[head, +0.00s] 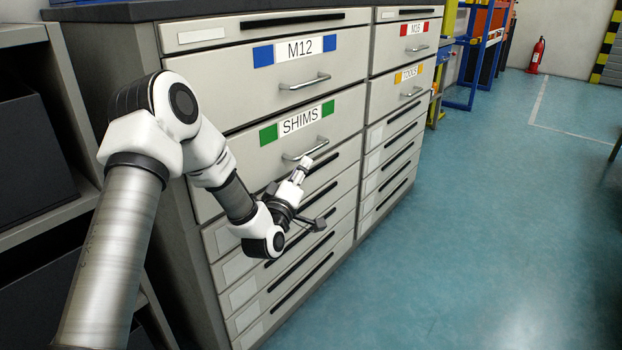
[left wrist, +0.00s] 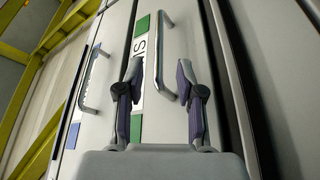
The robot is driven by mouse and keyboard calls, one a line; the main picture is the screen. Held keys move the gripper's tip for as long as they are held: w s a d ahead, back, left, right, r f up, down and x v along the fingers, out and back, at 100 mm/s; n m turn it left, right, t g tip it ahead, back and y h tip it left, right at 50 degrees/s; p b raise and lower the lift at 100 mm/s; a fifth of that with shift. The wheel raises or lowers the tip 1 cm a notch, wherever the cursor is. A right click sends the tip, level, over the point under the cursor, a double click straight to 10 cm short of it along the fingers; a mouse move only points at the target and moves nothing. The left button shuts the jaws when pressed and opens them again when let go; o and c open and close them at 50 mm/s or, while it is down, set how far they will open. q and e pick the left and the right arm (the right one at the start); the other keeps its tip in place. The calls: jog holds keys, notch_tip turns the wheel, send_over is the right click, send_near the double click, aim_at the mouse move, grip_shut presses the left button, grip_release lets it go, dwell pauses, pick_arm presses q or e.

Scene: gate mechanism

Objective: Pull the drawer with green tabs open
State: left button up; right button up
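The SHIMS drawer (head: 250,165) has a white label between two green tabs (head: 268,134) and sits flush in the grey cabinet. Its silver bar handle (head: 305,149) is below the label. My left gripper (head: 304,163) is just in front of and slightly below this handle in the head view. In the left wrist view the gripper (left wrist: 158,70) is open, with one finger on each side of the handle (left wrist: 159,55). I see no finger clearly touching the bar, and how deep it lies between the fingers is hard to tell. My right gripper is not in view.
The M12 drawer (head: 255,80) with blue tabs and its handle (head: 305,82) is above. Flat drawers with dark slot pulls (head: 300,285) are below. A second drawer column (head: 390,130) stands to the right. The blue floor (head: 480,220) in front is clear.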

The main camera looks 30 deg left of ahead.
aim_at(310, 151)
pick_arm(q)
jog(key=b+x, duration=0.2)
jog(key=x, duration=0.5)
jog(key=shift+w+r, duration=0.1)
jog(key=shift+w, duration=0.15)
grip_shut()
